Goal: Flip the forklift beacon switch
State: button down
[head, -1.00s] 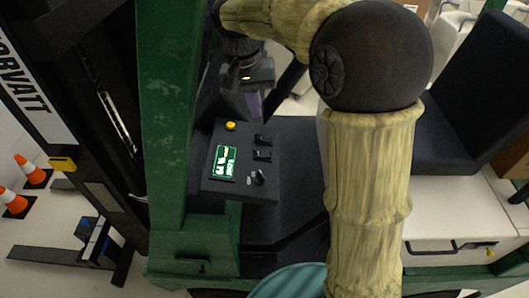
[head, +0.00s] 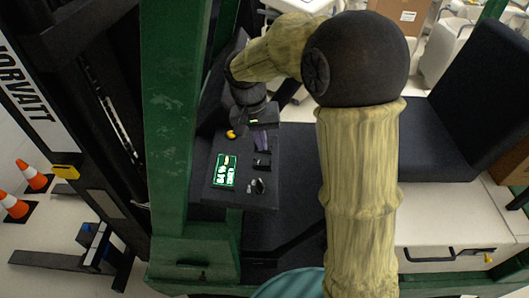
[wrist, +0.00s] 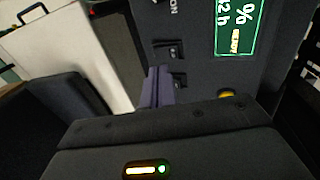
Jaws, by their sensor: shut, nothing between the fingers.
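The forklift's dark control panel (head: 213,197) carries two black rocker switches; I cannot read which one is the beacon switch. One rocker (head: 262,162) shows just below my gripper (head: 262,147) in the head view, and the other is hidden there by the fingers. In the wrist view, my gripper (wrist: 160,74) is shut and empty, its purple fingers together. The near rocker (wrist: 180,80) is right beside the fingertips, and the other rocker (wrist: 169,50) lies a little beyond. I cannot tell whether the fingers touch a rocker.
The panel also has a lit green display (head: 225,170), a yellow button (head: 231,134) and a key-type switch (head: 257,186). A green mast post (head: 170,110) stands left of the panel. A black seat (head: 432,145) is at the right. Orange cones (head: 33,176) stand far left.

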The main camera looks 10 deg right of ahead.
aim_at(265, 163)
jog(key=f, duration=0.2)
jog(key=f+p, duration=0.1)
jog(key=d+f, duration=0.1)
jog(key=f, duration=0.1)
jog(key=shift+s+f+p, duration=0.1)
jog(key=shift+f+p, duration=0.25)
jog(key=shift+a, duration=0.15)
